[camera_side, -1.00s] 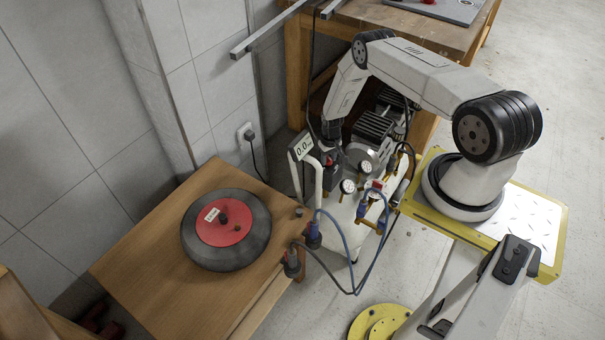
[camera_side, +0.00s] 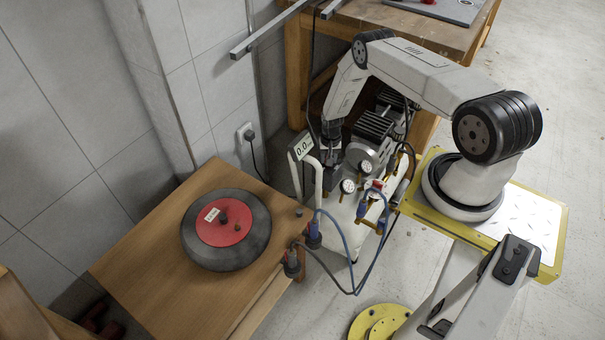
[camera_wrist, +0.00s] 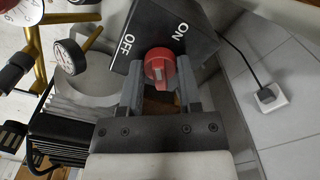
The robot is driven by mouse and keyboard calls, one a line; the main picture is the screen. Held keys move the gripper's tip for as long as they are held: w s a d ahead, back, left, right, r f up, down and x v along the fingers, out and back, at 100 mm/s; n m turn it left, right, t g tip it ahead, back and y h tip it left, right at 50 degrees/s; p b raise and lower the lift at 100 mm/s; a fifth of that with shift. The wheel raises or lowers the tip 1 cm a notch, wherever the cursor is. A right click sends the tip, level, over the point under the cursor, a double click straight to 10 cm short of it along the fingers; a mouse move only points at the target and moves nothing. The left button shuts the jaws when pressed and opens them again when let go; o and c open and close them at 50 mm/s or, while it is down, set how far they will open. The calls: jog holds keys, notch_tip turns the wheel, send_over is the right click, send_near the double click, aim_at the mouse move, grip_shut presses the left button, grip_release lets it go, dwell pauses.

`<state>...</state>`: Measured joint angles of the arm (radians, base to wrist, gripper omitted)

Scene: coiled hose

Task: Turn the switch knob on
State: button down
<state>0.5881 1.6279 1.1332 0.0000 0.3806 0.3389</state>
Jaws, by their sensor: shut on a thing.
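The red switch knob (camera_wrist: 158,66) sits on a dark switch box (camera_wrist: 190,45) with white OFF and ON lettering, seen in the wrist view. OFF is to the knob's upper left and ON to its upper right. A pale mark shows on the knob's face; I cannot tell which label it points to. My gripper (camera_wrist: 160,78) has one finger on each side of the knob and is shut on it. In the side view my gripper (camera_side: 331,150) reaches down at the white compressor cart (camera_side: 338,225), and the knob is hidden there.
Gauges (camera_side: 347,186), a pump motor (camera_side: 372,132) and blue hoses (camera_side: 350,238) crowd the cart. A wooden table (camera_side: 150,270) with a red-centred hose reel (camera_side: 226,230) stands left. A wall socket (camera_wrist: 268,96) is nearby.

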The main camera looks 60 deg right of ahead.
jog(key=shift+c, duration=1.4)
grip_release()
jog(key=shift+r, duration=0.2)
jog(key=shift+r, duration=3.75)
